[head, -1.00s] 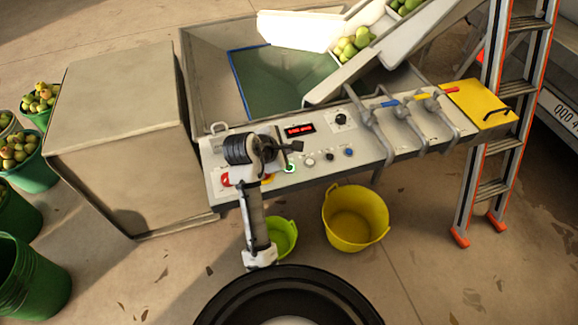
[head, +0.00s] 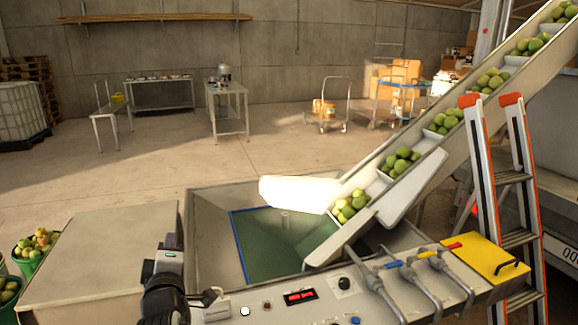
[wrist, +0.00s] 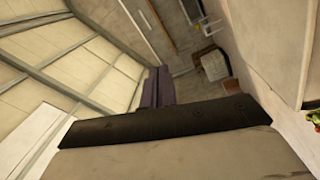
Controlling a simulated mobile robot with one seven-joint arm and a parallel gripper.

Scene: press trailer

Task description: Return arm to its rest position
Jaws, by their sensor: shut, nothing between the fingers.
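My arm (head: 165,285) stands in the lower left of the head view, in front of the left end of the press control panel (head: 270,306). Its upper part points upward, and its lower part runs out of the picture. In the wrist view, the two dark fingers of my gripper (wrist: 158,86) are close together with nothing between them. They point away from the panel, toward the ceiling and far wall of the hall. I cannot make out the fingertips in the head view.
A grey box (head: 100,250) stands left of the arm. Behind the panel is the hopper (head: 215,215), with a conveyor (head: 400,205) carrying green fruit. Levers (head: 385,285) and a ladder (head: 515,180) stand to the right. Green buckets of fruit (head: 33,253) are at far left.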

